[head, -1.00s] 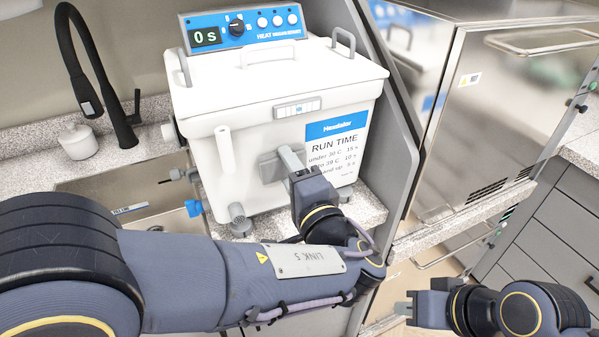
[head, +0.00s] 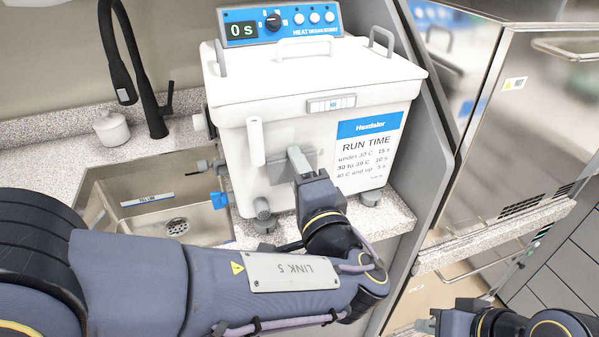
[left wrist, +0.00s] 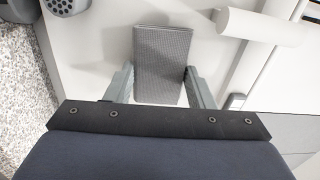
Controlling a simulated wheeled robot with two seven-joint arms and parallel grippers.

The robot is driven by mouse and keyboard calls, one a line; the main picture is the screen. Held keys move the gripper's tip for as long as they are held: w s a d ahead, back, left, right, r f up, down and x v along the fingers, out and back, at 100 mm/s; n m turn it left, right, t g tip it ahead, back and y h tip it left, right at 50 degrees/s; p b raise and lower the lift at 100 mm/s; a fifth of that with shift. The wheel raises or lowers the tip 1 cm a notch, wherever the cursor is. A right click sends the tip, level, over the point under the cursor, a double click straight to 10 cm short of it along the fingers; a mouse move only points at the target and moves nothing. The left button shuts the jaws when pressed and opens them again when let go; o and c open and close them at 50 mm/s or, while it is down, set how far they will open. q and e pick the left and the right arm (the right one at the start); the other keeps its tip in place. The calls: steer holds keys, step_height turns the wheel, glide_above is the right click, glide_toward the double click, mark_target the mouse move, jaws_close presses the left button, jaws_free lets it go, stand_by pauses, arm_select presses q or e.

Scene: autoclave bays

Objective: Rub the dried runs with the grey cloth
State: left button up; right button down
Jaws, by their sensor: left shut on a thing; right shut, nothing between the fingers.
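The grey cloth (head: 281,172) is a small folded pad against the white front wall of the lidded bath (head: 228,155). My left gripper (head: 299,162) is shut on it, and the gripper hides part of it in the head view. In the left wrist view the cloth (left wrist: 163,60) sits between the two fingers (left wrist: 160,88), flat to the wall as far as I can tell. I cannot make out the dried runs on the wall. My right gripper (head: 428,325) is shut and empty at the bottom right, away from the bath.
A white vertical tube (head: 255,142) stands left of the cloth, and a RUN TIME label (head: 366,150) is to its right. A sink (head: 150,200) with a black tap (head: 135,75) lies left. A steel cabinet (head: 490,120) stands right. My left arm crosses in front.

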arm_select(q)
steer(key=shift+b+v, duration=0.85)
steer(key=shift+v, duration=1.9)
steer(key=v, duration=0.3)
steer(key=shift+f+b, duration=0.1)
steer(key=shift+b, duration=0.2)
steer(key=shift+w, duration=0.1)
steer(key=b+x, duration=0.1)
steer(key=x, duration=0.5)
steer(key=shift+w, duration=0.4)
steer(key=shift+x, duration=0.95)
